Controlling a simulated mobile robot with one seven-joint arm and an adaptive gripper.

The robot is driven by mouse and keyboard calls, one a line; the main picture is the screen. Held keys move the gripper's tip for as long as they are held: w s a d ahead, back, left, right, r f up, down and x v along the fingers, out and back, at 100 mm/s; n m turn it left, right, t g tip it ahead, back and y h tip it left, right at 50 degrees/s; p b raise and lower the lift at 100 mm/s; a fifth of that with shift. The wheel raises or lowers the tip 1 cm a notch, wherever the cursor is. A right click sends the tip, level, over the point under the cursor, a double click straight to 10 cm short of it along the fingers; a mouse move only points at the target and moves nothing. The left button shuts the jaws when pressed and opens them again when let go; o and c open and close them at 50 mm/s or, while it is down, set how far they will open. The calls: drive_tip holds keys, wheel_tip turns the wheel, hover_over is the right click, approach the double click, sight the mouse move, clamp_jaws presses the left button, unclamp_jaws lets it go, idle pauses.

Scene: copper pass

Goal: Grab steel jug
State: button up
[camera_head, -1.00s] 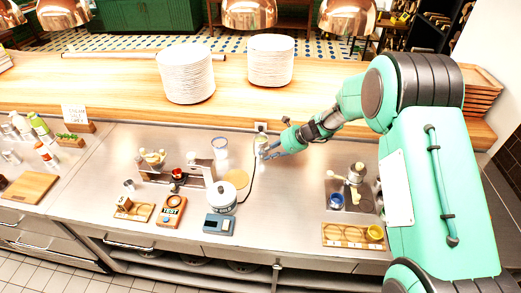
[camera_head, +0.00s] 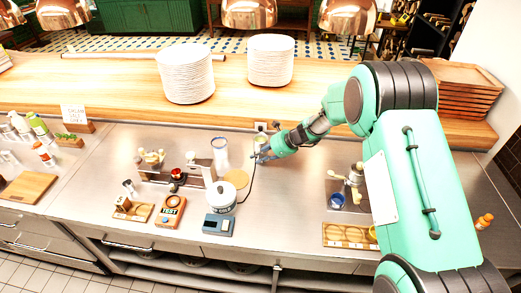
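A small upright vessel (camera_head: 260,141) with a pale yellowish top stands near the back edge of the steel counter; it may be the steel jug, but it is too small to be sure. My gripper (camera_head: 264,156) is low over the counter, right at its front side. Its fingers overlap the vessel in the picture, and I cannot tell whether they touch it or how far they are open. Another metal vessel (camera_head: 355,172) stands in a dark tray at the right, partly beside my arm.
A clear jar (camera_head: 220,148) stands left of my gripper, with a round wooden disc (camera_head: 237,178) and a white kettle (camera_head: 221,194) in front. A dark cable runs close by. Plate stacks (camera_head: 186,77) stand on the wooden shelf behind. Bare counter lies to the right of my gripper.

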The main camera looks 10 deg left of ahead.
idle(0.3)
clamp_jaws()
drive_tip(key=shift+r, duration=0.4)
drive_tip(key=shift+r+p, duration=0.5)
drive_tip(key=shift+r, duration=0.95)
drive_tip(key=s+d, duration=0.3)
drive_tip(key=s, duration=0.4)
drive_tip(key=s+d+r+p, duration=0.1)
drive_tip(key=s+d, duration=0.2)
drive_tip(key=s, duration=0.4)
drive_tip(key=shift+s+r, duration=0.2)
drive_tip(key=shift+s, duration=0.05)
drive_tip(key=shift+s, duration=0.15)
idle(1.0)
